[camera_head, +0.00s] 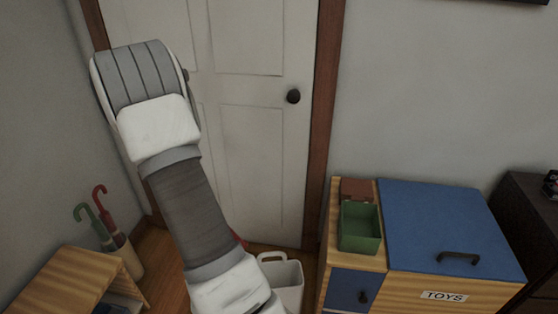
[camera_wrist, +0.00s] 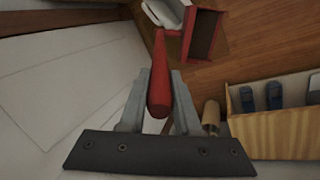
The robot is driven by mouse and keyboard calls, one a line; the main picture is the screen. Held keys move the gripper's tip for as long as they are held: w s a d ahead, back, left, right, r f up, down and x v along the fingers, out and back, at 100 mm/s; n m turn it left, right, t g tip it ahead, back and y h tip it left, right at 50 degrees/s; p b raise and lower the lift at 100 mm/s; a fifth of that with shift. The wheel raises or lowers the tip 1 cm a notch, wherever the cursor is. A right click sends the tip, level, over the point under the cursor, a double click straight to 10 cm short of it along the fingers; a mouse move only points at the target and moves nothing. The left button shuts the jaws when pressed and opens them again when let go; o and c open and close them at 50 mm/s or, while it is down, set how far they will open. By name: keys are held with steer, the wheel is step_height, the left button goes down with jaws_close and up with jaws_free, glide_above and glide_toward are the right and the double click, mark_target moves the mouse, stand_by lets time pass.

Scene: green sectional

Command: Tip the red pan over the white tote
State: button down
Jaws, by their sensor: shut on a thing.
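The red pan (camera_wrist: 188,38) shows at the top of the wrist view, with its long red handle (camera_wrist: 160,75) running down toward my gripper. My gripper (camera_wrist: 157,98) is shut on that handle, with a grey finger on each side. In the head view only a small red patch (camera_head: 238,238) shows behind my arm, probably the pan; my gripper is hidden there. The white tote (camera_head: 288,283) stands on the floor by the door, partly behind my arm. A white shape (camera_wrist: 165,12) beside the pan in the wrist view may be the tote. I cannot tell the pan's contents.
A wooden toy chest (camera_head: 452,289) with a blue lid (camera_head: 440,220) and green bin (camera_head: 360,233) stands right of the tote. A wooden shelf (camera_head: 72,280) and an umbrella holder (camera_head: 125,258) stand left. The closed white door (camera_head: 262,140) is behind.

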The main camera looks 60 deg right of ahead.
steer(key=s+d+r+m+p, duration=0.1)
steer(key=s+d+p, duration=0.3)
steer(key=s+d, duration=0.5)
steer(key=s+d+r+p, duration=0.1)
steer(key=s+d+p, duration=0.35)
steer(key=d, duration=0.75)
steer(key=shift+w+a+f+g+h+b, duration=0.55)
steer(key=shift+w+a+f+h+b, duration=1.05)
steer(key=shift+a+b, duration=3.25)
steer(key=shift+w+a+f+g+h+b, duration=0.5)
steer(key=shift+w+a+f+h+b, duration=1.15)
steer(key=shift+a+b, duration=3.15)
steer(key=shift+w+a+f+g+h+b, duration=0.9)
steer(key=shift+a+f+b, duration=1.75)
steer(key=shift+a, duration=4)
steer(key=s+d+r+t+y+p, duration=0.1)
steer(key=s+d+r+y+p, duration=0.1)
steer(key=d+r+p, duration=0.3)
steer(key=s+d+r+t+y+p, duration=0.1)
steer(key=d+r+p, duration=0.4)
steer(key=d, duration=0.9)
step_height(320, 180, up, 2)
steer(key=shift+s+y, duration=0.75)
steer(key=shift+s, duration=0.45)
